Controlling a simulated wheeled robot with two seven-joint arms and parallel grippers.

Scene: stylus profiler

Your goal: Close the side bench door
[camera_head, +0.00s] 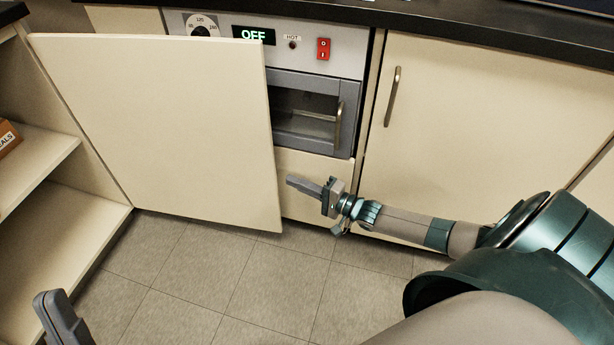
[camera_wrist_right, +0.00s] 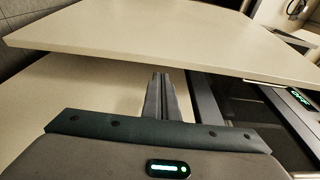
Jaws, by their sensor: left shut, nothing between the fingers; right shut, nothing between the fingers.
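The cream side bench door (camera_head: 160,120) stands open in the head view, swung out to the left and hinged at its left side. My right gripper (camera_head: 292,182) is shut and empty, just right of the door's free edge near its lower corner. In the right wrist view my right gripper's fingers (camera_wrist_right: 160,95) are together, close to the door panel (camera_wrist_right: 160,35); I cannot tell if they touch it. My left gripper (camera_head: 55,300) shows only in part at the bottom left of the head view, shut and away from the door.
An oven (camera_head: 305,110) with an OFF display and a vertical handle sits behind and right of the door. A closed cabinet door (camera_head: 480,120) with a metal handle is to its right. Open shelves (camera_head: 70,220) stand at the left. The tiled floor (camera_head: 220,285) in front is clear.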

